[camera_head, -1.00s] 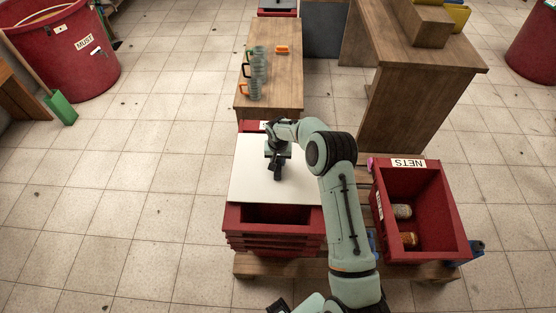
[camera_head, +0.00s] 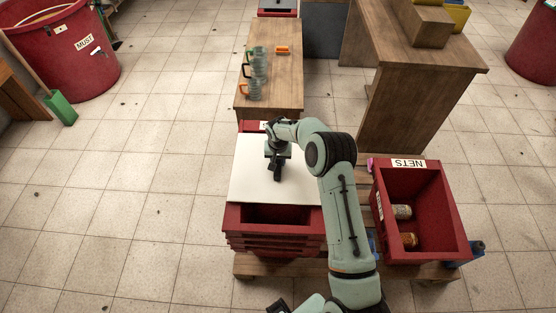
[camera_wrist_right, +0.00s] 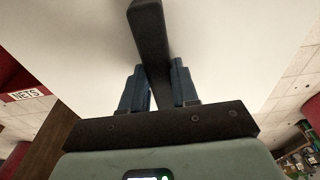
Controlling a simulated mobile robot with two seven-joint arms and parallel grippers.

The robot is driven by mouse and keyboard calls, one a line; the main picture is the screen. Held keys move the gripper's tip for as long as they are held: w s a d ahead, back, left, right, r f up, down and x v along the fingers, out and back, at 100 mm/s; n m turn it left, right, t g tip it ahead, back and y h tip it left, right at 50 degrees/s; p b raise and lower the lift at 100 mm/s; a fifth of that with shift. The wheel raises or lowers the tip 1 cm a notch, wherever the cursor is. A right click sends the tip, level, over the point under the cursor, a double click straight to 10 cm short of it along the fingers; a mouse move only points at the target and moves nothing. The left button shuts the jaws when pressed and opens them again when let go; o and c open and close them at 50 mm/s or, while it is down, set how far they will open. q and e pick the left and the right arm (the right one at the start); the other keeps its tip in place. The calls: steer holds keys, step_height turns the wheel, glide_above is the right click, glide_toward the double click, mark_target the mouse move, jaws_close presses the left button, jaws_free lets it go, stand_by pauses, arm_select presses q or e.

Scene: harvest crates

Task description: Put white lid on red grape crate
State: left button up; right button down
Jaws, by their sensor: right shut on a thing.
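The white lid (camera_head: 252,185) is a flat board over the far part of the red grape crate (camera_head: 272,243), the top of a stack of red crates. The near part of the crate's opening is uncovered and looks dark inside. My right gripper (camera_head: 277,170) is above the lid, shut on a dark bar-like handle. In the right wrist view the gripper (camera_wrist_right: 158,85) has its blue fingers on both sides of the dark handle (camera_wrist_right: 150,35), with the white lid (camera_wrist_right: 220,45) filling the background. My left gripper (camera_head: 280,306) shows only as a small dark part at the bottom edge.
A red crate marked NETS (camera_head: 452,215) with jars inside stands at the right. Both crates rest by a wooden pallet (camera_head: 285,268). A wooden bench (camera_head: 280,80) with several glass jugs stands behind.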

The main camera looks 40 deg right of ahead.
steer(key=shift+f+b, duration=0.35)
steer(key=shift+f, duration=0.35)
steer(key=c, duration=0.8)
jaws_free()
steer(key=r, duration=0.4)
steer(key=s+r, duration=0.1)
steer(key=r, duration=0.4)
steer(key=a+r, duration=0.1)
steer(key=r, duration=0.3)
steer(key=shift+s+r, duration=0.15)
steer(key=shift+r, duration=0.05)
